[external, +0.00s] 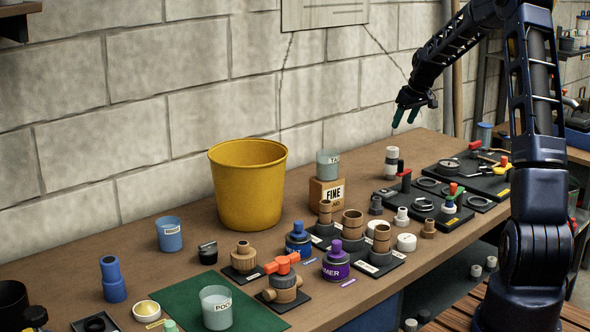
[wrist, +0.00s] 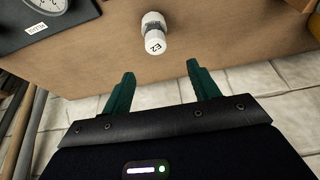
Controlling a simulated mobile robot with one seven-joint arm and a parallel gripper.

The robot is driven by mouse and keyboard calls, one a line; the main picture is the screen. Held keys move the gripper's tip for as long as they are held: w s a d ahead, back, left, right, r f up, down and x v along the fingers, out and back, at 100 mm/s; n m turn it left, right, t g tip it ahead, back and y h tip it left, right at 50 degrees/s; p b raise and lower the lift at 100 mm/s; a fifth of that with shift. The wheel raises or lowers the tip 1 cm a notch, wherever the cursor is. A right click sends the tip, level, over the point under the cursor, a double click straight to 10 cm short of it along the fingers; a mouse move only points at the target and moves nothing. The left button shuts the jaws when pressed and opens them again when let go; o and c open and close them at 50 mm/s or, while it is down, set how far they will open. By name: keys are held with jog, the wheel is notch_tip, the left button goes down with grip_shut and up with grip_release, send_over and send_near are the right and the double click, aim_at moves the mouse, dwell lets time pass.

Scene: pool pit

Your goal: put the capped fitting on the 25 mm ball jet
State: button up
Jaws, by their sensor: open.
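My gripper (external: 405,115) is open and empty, with teal fingers pointing down above the back of the bench. In the wrist view its two fingers (wrist: 163,85) are wide apart with nothing between them. A white piece with a grey band (external: 391,162) stands upright on the bench below my gripper. In the wrist view this white piece (wrist: 153,36) lies beyond the fingertips, apart from them, with dark marking on its white end. I cannot tell whether it is the capped fitting. The 25 mm ball jet cannot be told by its label among the small fittings.
A black board with fittings (external: 428,206) lies in front of the white piece. Another black board with a gauge (external: 480,182) is to its right. A yellow bucket (external: 248,185) and a grey cup on a wooden block (external: 327,193) stand left. The wall is close behind.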

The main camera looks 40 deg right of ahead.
jog(key=s+a+r, duration=0.5)
jog(key=a, duration=0.4)
jog(key=s+a+r, duration=0.5)
jog(key=a, duration=0.4)
jog(key=s+a+r, duration=0.5)
jog(key=a, duration=0.4)
jog(key=s+a, duration=0.4)
jog(key=s, duration=0.5)
jog(key=s+a, duration=0.5)
jog(key=s, duration=0.4)
jog(key=s+a, duration=0.5)
jog(key=s, duration=0.4)
jog(key=shift+s+f, duration=0.25)
jog(key=shift+f, duration=0.2)
